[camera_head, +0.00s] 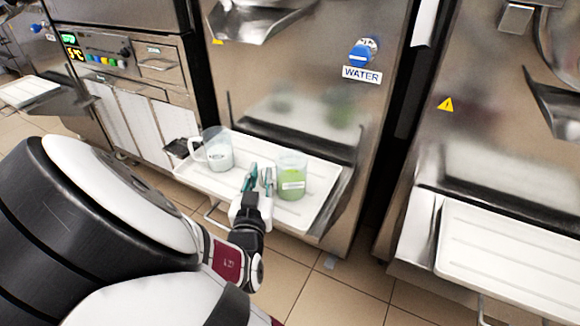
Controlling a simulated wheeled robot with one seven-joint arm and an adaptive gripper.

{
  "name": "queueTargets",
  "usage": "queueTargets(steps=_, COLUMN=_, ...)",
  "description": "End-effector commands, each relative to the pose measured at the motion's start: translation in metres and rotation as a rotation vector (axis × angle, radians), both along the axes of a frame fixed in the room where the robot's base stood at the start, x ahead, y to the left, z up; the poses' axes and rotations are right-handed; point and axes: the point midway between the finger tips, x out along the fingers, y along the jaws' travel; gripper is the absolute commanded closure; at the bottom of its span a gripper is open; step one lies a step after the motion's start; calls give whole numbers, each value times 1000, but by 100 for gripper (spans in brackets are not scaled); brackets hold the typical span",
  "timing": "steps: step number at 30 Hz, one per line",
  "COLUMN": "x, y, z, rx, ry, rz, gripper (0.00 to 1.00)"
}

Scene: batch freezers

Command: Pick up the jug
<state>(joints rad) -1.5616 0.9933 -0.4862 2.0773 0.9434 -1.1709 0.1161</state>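Two clear jugs stand upright on a white tray (318,207) at the front of the middle freezer. The left jug (219,155) holds pale, whitish contents and has its handle on its left side. The right jug (291,176) holds green contents and carries a white label; its handle is not clearly visible. My gripper (259,176) is over the tray between the two jugs, closer to the green one. Its two teal-tipped fingers are apart with a gap between them, and nothing shows in the gap. Whether a finger touches the green jug is hard to tell.
The middle freezer's steel front (300,90) rises behind the tray, with a blue WATER knob (363,51) and a spout (255,20) above. Another white tray (510,260) is empty at the right. Tiled floor (330,300) lies in front.

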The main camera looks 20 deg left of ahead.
Motion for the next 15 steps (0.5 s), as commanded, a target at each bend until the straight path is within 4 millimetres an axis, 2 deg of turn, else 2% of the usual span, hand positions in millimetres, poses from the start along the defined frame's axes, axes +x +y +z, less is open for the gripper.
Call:
queueTargets(steps=7, x=-1, y=0, z=0, rx=0, ry=0, rz=0, gripper=81)
queueTargets(steps=8, x=-1, y=0, z=0, rx=0, ry=0, rz=0, gripper=84)
queueTargets(steps=10, x=-1, y=0, z=0, rx=0, ry=0, rz=0, gripper=100)
queueTargets(steps=15, x=-1, y=0, z=0, rx=0, ry=-1, rz=-1, gripper=100)
